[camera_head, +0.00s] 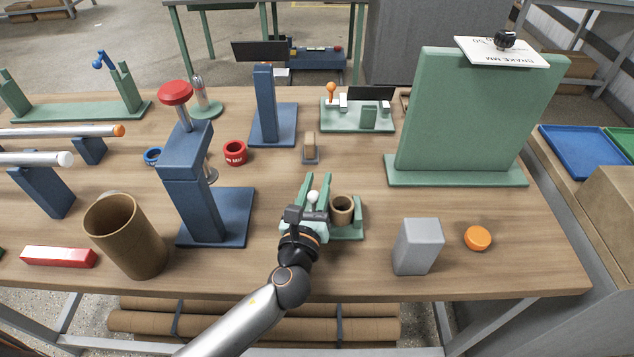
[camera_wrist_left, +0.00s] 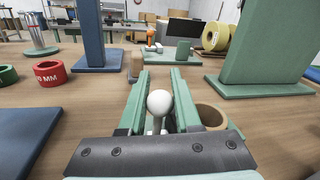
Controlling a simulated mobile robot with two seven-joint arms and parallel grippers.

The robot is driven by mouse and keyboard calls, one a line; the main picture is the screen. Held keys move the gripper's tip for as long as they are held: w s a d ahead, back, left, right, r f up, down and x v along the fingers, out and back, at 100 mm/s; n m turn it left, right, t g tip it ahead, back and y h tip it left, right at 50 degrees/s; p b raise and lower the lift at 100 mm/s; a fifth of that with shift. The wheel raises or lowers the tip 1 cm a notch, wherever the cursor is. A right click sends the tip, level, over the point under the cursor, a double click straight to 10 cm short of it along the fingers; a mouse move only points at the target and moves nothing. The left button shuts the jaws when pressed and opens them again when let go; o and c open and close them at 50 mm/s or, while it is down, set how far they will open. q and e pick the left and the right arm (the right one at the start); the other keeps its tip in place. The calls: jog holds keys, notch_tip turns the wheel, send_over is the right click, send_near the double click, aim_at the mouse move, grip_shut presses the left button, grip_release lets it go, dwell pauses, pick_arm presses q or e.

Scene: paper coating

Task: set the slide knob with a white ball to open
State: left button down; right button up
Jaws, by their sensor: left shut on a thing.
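The slide knob's white ball (camera_head: 313,196) shows near the front middle of the table. My left gripper (camera_head: 317,178) reaches over it from the front, with its two long green fingers pointing away across the table. In the left wrist view the white ball (camera_wrist_left: 159,102) sits between those fingers, near their base, and the gripper is shut on the knob. A short pale stem shows under the ball. The slide and its markings are hidden by the gripper, so I cannot tell the knob's setting. My right gripper is not in view.
A brown tube (camera_head: 342,209) on a green base stands just right of my gripper. A blue press stand (camera_head: 193,190) is at left. A small wooden piece (camera_head: 310,147) stands beyond the fingers.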

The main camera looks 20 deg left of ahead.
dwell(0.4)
pick_arm(q)
jog(key=shift+s+a+r+p, duration=0.1)
jog(key=shift+a+p, duration=0.2)
jog(key=shift+a, duration=0.15)
jog(key=shift+s+a+r+p, duration=0.1)
jog(key=shift+a+p, duration=0.15)
jog(key=shift+a, duration=0.15)
jog(key=shift+a+f, duration=0.1)
jog(key=shift+a, duration=0.15)
jog(key=c, duration=0.6)
grip_release()
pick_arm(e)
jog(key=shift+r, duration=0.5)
pick_arm(q)
jog(key=shift+s+f, duration=0.1)
